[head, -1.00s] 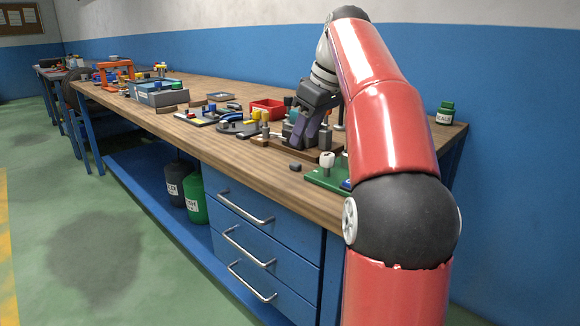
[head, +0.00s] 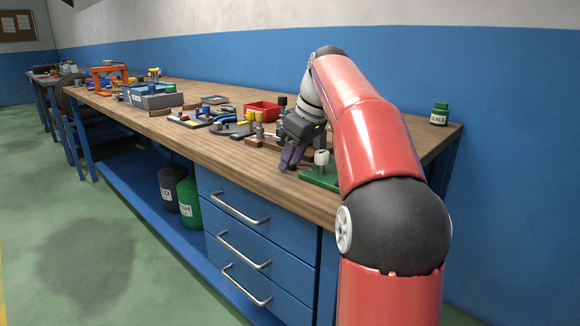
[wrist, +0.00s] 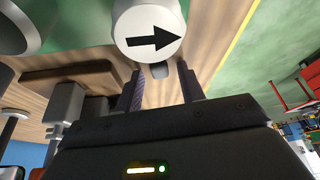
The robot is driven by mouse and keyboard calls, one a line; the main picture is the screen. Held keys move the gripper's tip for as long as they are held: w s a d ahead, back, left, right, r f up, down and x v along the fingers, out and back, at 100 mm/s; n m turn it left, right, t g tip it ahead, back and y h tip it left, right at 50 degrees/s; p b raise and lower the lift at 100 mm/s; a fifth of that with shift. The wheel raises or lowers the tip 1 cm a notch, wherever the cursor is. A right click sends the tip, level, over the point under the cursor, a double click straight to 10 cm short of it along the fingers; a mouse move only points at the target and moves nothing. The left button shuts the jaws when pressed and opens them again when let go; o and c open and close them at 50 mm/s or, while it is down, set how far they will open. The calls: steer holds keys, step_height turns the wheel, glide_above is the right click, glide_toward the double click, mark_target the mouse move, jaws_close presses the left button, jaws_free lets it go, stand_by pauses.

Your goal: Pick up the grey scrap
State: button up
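The grey scrap (wrist: 160,71) is a small dark grey piece on the wooden bench top. It shows in the wrist view between the tips of my two fingers, its upper part covered by a white knob (wrist: 148,25) with a black arrow. My gripper (wrist: 162,82) is open, with a gap on both sides of the scrap. In the head view my gripper (head: 290,162) points down close to the bench's front edge, left of the green board (head: 318,178). The scrap is hidden behind my fingers there. I cannot tell how high the fingertips are above the bench.
The white knob (head: 321,158) stands on the green board, close to the right of my gripper. A brown wooden block (head: 262,144) with fittings lies behind it. A red bin (head: 263,110) and several tools stand farther left. The bench top (head: 215,145) is clear along its front edge.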

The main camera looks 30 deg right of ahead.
jaws_close()
